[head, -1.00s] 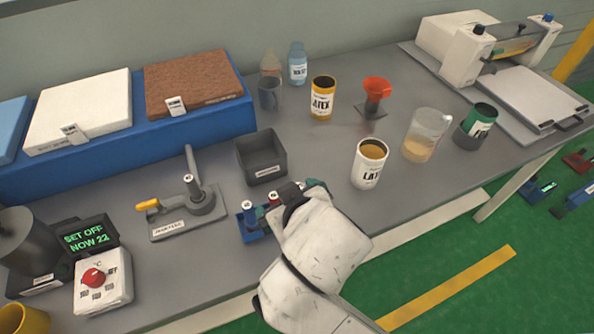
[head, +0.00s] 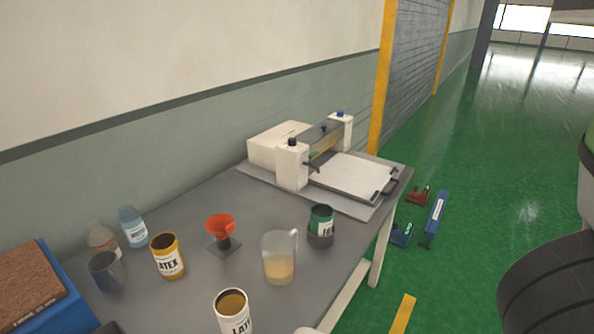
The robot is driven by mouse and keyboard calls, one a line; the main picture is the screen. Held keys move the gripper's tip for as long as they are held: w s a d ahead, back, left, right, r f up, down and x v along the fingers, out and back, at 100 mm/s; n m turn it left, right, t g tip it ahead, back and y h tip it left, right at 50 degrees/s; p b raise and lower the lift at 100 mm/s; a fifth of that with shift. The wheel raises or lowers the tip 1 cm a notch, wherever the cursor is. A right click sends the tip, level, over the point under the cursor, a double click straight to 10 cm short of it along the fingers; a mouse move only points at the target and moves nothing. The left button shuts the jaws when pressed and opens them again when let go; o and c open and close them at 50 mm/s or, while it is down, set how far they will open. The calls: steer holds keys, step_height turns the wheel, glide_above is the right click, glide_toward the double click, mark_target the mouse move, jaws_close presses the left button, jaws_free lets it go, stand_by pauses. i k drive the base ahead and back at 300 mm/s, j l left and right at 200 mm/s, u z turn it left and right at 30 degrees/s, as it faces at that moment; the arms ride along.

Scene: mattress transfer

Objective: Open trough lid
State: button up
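A white machine (head: 292,165) stands at the far end of the grey table, with two white posts. Between the posts is a trough-like part (head: 325,146) with a grey upper panel and an amber area under it. A small dark knob sits on top of the panel. I cannot tell for sure whether this panel is the lid or how far it is shut. A flat white bed (head: 355,176) with dark handles lies in front of it. My gripper is not in view; only a small white piece, perhaps my arm, shows at the bottom edge.
On the near table stand a yellow latex can (head: 168,262), a white latex can (head: 233,318), a red funnel (head: 221,226), a beaker (head: 279,262), a green-topped can (head: 321,222), a blue bottle (head: 132,228) and a grey mug (head: 106,273).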

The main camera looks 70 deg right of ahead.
mark_target(311, 136)
steer(key=z, duration=0.4)
steer(key=j+z, duration=0.15)
steer(key=z, duration=0.25)
steer(key=i+z, duration=0.1)
steer(key=z, duration=0.3)
steer(key=j+z, duration=0.15)
steer(key=z, duration=0.25)
